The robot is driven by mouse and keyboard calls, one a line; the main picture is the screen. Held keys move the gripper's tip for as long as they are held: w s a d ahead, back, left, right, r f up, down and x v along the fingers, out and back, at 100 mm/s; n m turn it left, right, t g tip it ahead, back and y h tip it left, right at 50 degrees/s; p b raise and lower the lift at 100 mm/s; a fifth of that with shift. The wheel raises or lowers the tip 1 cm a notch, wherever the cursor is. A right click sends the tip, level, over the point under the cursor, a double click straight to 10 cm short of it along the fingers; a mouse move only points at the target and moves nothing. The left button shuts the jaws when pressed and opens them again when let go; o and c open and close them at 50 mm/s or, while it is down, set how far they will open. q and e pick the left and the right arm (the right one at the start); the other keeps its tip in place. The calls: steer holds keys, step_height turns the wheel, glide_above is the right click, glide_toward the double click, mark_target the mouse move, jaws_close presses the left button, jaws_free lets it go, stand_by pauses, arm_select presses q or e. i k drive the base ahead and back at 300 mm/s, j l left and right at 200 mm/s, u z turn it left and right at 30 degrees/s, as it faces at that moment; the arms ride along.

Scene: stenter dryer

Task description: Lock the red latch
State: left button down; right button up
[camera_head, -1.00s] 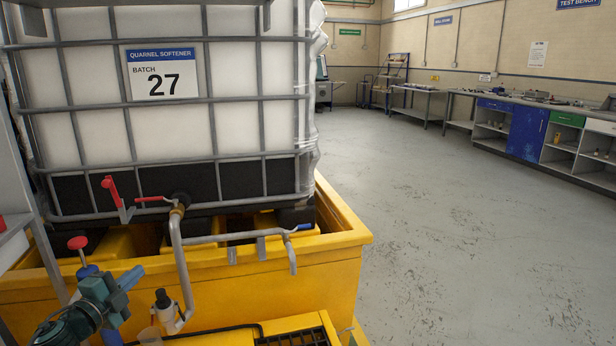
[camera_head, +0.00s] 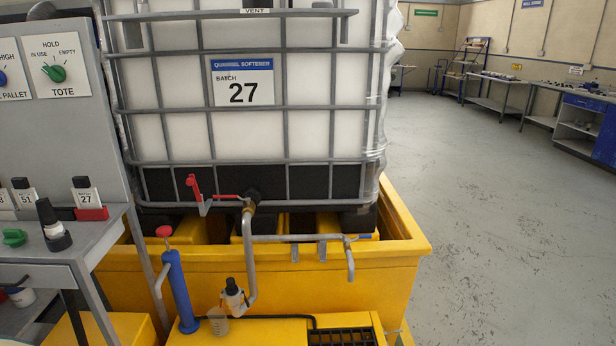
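A red latch (camera_head: 194,187) stands upright on a small metal bracket at the lower front of the caged tote. A horizontal red lever (camera_head: 227,196) extends right from beside it to a valve with a brass-coloured fitting on the grey pipe (camera_head: 249,245). Which of the two red parts is the task's latch is not marked. The white tote (camera_head: 295,125), labelled batch 27, sits in its grey cage. Neither of my grippers is in view.
The yellow bund (camera_head: 340,280) surrounds the tote's base. A blue hand pump (camera_head: 178,285) with a red knob, a black-capped bottle (camera_head: 234,297) and a clear cup (camera_head: 218,322) stand in front. A grey control panel bench (camera_head: 40,241) is at left. Open floor (camera_head: 500,240) lies right.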

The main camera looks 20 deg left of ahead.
mark_target(191, 181)
steer(key=u, duration=1.3)
